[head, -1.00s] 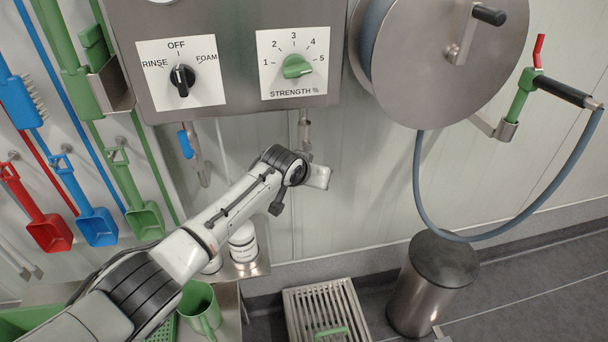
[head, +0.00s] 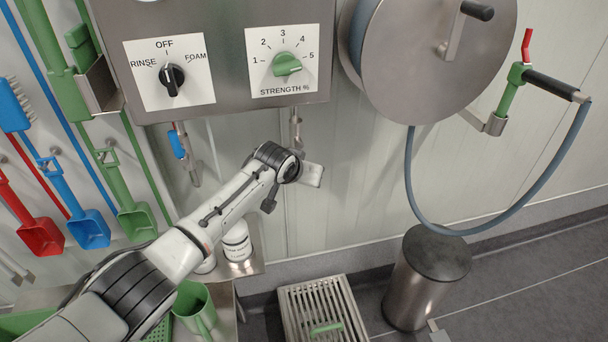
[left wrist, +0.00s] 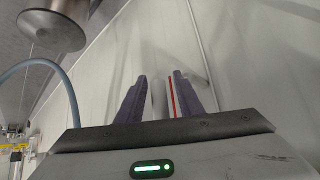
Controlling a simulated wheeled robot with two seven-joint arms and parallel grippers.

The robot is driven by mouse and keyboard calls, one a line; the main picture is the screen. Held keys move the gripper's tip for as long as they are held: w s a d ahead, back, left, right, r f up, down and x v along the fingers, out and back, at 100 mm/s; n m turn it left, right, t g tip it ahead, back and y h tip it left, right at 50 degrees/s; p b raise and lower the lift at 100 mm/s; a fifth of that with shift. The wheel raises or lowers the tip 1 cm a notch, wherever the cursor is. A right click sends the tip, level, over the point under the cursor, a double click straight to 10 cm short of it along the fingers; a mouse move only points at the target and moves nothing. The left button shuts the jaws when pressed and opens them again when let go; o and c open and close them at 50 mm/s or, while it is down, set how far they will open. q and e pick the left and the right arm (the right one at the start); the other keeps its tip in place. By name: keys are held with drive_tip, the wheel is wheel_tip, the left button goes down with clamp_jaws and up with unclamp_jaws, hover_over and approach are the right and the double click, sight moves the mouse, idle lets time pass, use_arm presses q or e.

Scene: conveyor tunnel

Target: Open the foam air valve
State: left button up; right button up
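A valve with a blue lever (head: 177,144) hangs on a pipe under the left part of the steel control panel. A second metal pipe fitting (head: 296,130) hangs under the panel's right part. I cannot read a label saying which is the foam air valve. My left gripper (head: 312,174) is below and slightly right of the second fitting, its fingers mostly hidden by the wrist. In the left wrist view, the two dark fingers (left wrist: 158,95) stand apart. A pale upright shape and a thin red strip show between them; I cannot tell whether they touch. My right gripper is out of view.
The panel has a black selector knob (head: 172,78) pointing near OFF and a green strength knob (head: 287,64). A hose reel (head: 420,60) with a hanging hose is at right. A bin (head: 425,280) and floor grate (head: 290,310) lie below. Scoops hang at left.

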use_arm(q)
drive_tip(key=p+v, duration=0.2)
drive_tip(key=v, duration=0.8)
drive_tip(key=shift+s, duration=0.15)
drive_tip(key=s+a+f+n+h, duration=0.15)
drive_tip(key=s+a+f, duration=0.25)
drive_tip(key=s+f, duration=1.25)
drive_tip(key=s+a+f+y, duration=0.1)
drive_tip(key=s+a+f, duration=0.3)
drive_tip(key=s, duration=0.5)
drive_tip(key=s+a+f+y, duration=0.1)
drive_tip(key=s+a+f, duration=0.3)
drive_tip(key=s+a, duration=0.4)
drive_tip(key=s+n, duration=0.1)
drive_tip(key=s, duration=0.1)
drive_tip(key=shift+s, duration=0.25)
